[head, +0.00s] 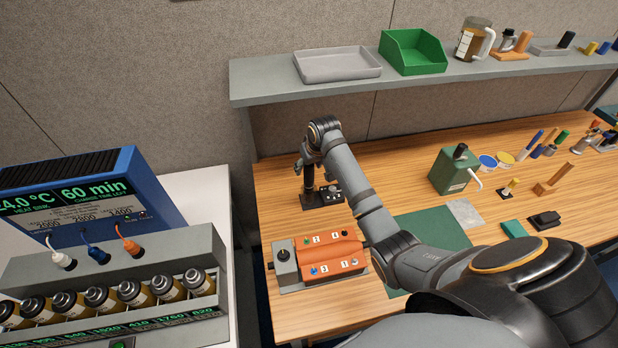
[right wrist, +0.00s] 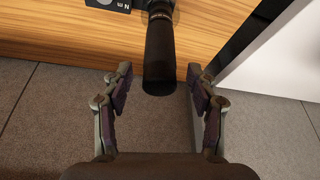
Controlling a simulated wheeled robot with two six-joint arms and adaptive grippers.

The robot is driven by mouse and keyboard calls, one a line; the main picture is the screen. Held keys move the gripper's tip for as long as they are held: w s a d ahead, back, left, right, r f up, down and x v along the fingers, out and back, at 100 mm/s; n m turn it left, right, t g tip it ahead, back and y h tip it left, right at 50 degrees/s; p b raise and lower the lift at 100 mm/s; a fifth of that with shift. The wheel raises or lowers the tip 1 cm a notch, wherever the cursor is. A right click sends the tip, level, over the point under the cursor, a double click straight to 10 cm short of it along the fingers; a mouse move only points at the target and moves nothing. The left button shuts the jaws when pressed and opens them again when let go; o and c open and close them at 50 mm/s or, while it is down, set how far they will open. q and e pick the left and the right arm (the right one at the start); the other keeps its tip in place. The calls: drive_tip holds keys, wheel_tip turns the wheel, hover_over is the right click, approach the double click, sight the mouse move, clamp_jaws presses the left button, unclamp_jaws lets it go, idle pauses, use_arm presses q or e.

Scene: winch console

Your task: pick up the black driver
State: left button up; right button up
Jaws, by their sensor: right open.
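The black driver (head: 308,182) stands upright at a dark base on the wooden bench. In the right wrist view its black handle (right wrist: 160,52) comes in from the top, and its end reaches between the fingertips. My right gripper (right wrist: 158,76) is open, with one finger on each side of the handle and a visible gap on both sides. In the head view my right gripper (head: 299,167) is small and partly hidden by my own arm beside the driver. My left gripper does not show.
The driver's base (head: 322,197) has a small panel. An orange box with numbered sockets (head: 338,258) sits in front of it. A green canister (head: 455,171) stands to the right. The shelf (head: 265,82) overhangs the bench's back. A charger rack (head: 200,250) is at left.

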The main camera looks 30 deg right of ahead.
drive_tip(key=shift+w+f, duration=0.15)
drive_tip(key=shift+f, duration=0.1)
drive_tip(key=c, duration=0.8)
clamp_jaws()
drive_tip(key=shift+r, duration=0.1)
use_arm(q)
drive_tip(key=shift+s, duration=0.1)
